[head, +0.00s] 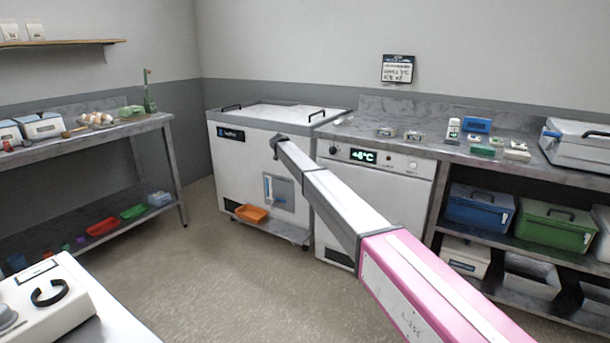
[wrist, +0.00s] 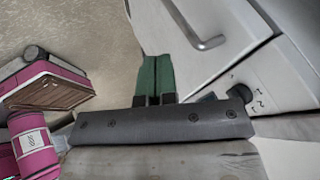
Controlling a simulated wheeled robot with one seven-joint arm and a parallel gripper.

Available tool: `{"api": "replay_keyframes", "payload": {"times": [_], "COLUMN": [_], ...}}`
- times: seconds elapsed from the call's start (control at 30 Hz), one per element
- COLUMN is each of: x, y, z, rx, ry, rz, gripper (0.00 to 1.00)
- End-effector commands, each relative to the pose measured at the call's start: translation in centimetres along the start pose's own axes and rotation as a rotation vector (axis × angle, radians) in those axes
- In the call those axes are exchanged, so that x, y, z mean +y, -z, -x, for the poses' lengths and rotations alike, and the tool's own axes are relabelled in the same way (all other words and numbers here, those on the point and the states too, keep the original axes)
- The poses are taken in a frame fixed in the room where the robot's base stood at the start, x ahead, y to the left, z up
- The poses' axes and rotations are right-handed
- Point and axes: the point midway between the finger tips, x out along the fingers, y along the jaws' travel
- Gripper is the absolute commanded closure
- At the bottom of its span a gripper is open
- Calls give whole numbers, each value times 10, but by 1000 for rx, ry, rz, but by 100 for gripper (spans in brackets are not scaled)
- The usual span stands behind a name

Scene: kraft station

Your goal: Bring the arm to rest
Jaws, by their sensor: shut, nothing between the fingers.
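My arm stretches out in the head view from the lower right toward the middle, with a pink link nearest and pale grey links beyond. Its far end is a small dark part in front of the white chest unit (head: 235,165); my gripper's fingers cannot be made out there. In the wrist view my gripper (wrist: 156,76) shows as two green fingers side by side, beyond a dark grey bar. The fingers are together with nothing between them. Behind them are the floor and a white appliance front with a metal handle (wrist: 206,42) and a dark knob (wrist: 240,93).
A white appliance (head: 385,185) with a lit display stands under the steel counter (head: 350,127). Shelves at right hold a blue bin (head: 478,208) and a green bin (head: 553,226). A side table (head: 85,137) stands left. The floor (head: 200,270) between is clear.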

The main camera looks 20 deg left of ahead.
Motion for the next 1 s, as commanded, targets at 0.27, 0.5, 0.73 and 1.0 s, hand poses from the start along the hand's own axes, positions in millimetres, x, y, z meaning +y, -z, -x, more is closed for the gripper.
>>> {"api": "replay_keyframes", "payload": {"times": [0.27,0.5,0.73,1.0], "x": [0,14,63,142], "y": [-1,34,140,270], "z": [15,-15,-103,-195], "rx": [1,-6,-51,-150], "ry": [-2,-28,-107,-186], "rz": [0,61,279,559], "gripper": [100,100,100,100]}}
